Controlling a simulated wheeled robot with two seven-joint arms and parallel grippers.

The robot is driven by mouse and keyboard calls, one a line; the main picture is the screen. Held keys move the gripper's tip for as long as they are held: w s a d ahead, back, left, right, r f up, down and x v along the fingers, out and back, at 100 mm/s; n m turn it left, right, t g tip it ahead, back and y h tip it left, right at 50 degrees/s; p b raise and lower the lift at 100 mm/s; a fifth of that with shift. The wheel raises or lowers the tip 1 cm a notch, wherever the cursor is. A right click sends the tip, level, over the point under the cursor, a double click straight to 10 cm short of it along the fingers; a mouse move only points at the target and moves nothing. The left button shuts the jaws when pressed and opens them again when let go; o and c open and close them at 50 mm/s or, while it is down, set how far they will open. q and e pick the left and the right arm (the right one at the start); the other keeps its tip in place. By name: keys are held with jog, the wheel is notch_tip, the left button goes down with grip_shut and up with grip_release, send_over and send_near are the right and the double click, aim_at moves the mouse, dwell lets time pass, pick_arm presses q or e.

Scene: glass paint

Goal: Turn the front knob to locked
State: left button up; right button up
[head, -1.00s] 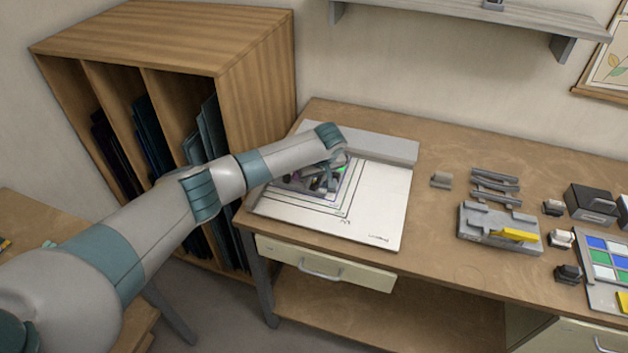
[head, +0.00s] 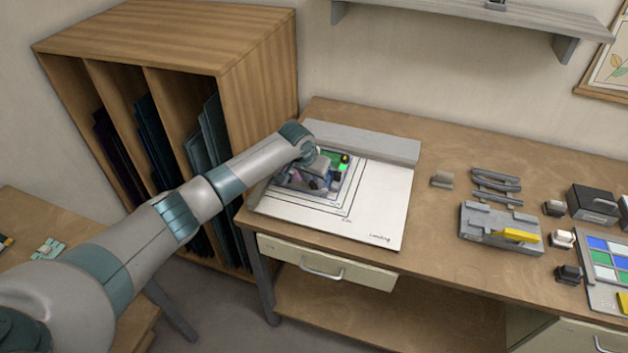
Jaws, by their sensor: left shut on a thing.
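My left gripper (head: 318,181) is over the framed glass panel (head: 332,170) on the white board (head: 378,211) at the table's left end. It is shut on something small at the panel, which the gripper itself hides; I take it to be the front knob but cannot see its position. Green and purple patches of the panel show around the gripper, with a small bright yellow-green spot at its upper right. My right gripper is not in view.
A grey fixture with a yellow handle (head: 516,235) stands right of the board, with small dark blocks and a colour tray (head: 609,262) beyond. A grey bar (head: 365,143) lies behind the board. A wooden rack (head: 255,100) stands close at left.

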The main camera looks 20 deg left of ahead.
pick_arm(q)
jog(key=m, duration=0.1)
jog(key=m+h+b, duration=0.1)
jog(key=m, duration=0.1)
jog(key=shift+a+f+m+g, duration=0.1)
jog(key=shift+f+m+g, duration=0.05)
jog(key=shift+m+g, duration=0.15)
jog(key=shift+w+a+m+g+h+b, duration=0.1)
jog(key=shift+m+g+h+b, duration=0.5)
jog(key=shift+m+b, duration=1.05)
jog(key=shift+r+m, duration=0.2)
jog(key=shift+m, duration=0.05)
jog(key=o, duration=1)
